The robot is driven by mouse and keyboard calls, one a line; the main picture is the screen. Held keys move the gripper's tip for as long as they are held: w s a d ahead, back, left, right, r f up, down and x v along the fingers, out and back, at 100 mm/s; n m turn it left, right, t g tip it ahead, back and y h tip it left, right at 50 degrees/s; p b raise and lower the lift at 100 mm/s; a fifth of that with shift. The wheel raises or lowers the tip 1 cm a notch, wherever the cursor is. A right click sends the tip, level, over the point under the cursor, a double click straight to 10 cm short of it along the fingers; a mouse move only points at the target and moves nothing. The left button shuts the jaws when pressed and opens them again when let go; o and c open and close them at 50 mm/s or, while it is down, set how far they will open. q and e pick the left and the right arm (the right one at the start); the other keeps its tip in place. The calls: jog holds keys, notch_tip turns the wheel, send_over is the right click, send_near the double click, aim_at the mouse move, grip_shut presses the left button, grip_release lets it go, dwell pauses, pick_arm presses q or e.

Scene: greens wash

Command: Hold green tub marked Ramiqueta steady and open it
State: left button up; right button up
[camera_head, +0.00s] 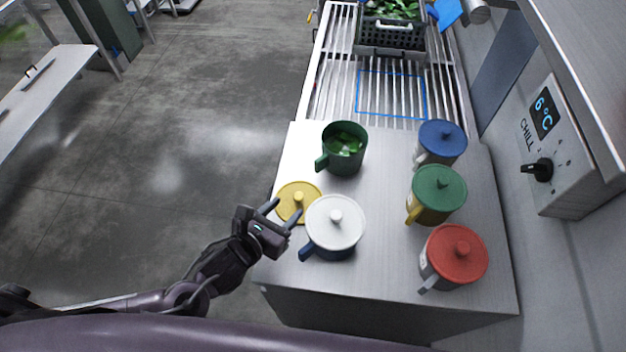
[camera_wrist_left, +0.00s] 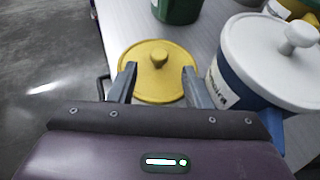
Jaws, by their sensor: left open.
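A dark green tub (camera_head: 325,163) stands on the steel counter with no lid on it, and leafy greens show inside. No marking on it can be read. Its lower part shows at the top of the left wrist view (camera_wrist_left: 177,12). A yellow lid (camera_head: 289,203) with a round knob lies on the counter in front of this tub. My left gripper (camera_head: 281,206) is open at the lid's near side. In the left wrist view the lid (camera_wrist_left: 158,78) lies between and beyond the fingertips, with its knob ahead of them. My right gripper is out of view.
A blue tub with a white lid (camera_head: 336,222) stands close to the right of my left gripper. Tubs with blue (camera_head: 441,136), green (camera_head: 438,188) and red (camera_head: 456,258) lids line the counter's right side. A slatted rack with a crate (camera_head: 390,51) lies beyond.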

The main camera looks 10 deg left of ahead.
aim_at(297, 197)
pick_arm(q)
jog(key=shift+w+d, duration=0.1)
jog(key=shift+w, duration=0.2)
jog(key=p+x, duration=0.1)
jog(key=x, duration=0.1)
jog(key=shift+w+d, duration=0.15)
jog(key=shift+w, duration=0.25)
jog(key=p+x, duration=0.1)
jog(key=x, duration=0.1)
jog(key=shift+w+d+f, duration=0.1)
jog(key=shift+w+f, duration=0.15)
jog(key=shift+w+d+f, duration=0.1)
jog(key=shift+w+f, duration=0.1)
jog(key=shift+w, duration=0.15)
grip_shut()
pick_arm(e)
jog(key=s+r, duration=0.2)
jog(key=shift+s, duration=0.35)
